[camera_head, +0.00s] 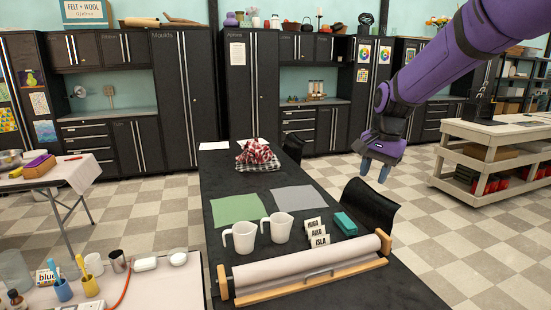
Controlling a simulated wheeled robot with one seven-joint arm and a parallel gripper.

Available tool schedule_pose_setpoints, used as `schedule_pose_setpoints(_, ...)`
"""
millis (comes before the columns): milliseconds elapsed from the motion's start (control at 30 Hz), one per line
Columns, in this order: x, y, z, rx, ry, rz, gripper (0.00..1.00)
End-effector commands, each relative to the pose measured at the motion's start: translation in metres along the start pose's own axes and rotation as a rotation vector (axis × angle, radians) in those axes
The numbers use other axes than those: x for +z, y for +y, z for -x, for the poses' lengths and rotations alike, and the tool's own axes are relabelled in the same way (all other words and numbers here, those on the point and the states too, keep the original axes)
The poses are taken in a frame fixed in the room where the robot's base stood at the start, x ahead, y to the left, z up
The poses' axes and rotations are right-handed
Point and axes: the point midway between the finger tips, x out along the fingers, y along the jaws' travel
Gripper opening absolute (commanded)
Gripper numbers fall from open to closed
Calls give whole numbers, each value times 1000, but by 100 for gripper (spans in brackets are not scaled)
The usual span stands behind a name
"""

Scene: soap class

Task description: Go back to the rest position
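My purple arm reaches in from the upper right. My gripper (376,168) hangs in the air to the right of the long black table (222,178), above and behind a black chair (372,207) in the picture. Its blue-grey fingertips point down. A small gap shows between the fingertips, and nothing is visible between them. The gripper appears apart from the table and everything on it.
The table bears a paper roll on a wooden holder (305,262), two white pitchers (243,237), name cards (318,233), a teal box (345,223), green (237,208) and grey mats, and folded cloths (257,155). A white workbench (490,145) stands right. Checkered floor (440,235) between is clear.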

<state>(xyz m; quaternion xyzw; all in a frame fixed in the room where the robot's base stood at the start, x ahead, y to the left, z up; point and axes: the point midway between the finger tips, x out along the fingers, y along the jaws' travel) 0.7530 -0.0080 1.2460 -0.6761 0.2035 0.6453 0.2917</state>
Motion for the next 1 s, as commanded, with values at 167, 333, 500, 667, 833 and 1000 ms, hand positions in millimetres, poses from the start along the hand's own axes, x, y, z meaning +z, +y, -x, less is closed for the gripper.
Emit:
schedule_pose_setpoints(167,28,40,44,-45,42,109,38)
schedule_pose_setpoints(333,57,78,75,-74,91,220,38)
schedule_pose_setpoints(500,88,117,96,-91,147,332,38)
schedule_pose_setpoints(667,120,153,109,-96,207,437,38)
schedule_pose_setpoints(833,152,189,114,-90,275,546,38)
schedule_pose_setpoints(1000,181,221,111,-70,341,644,38)
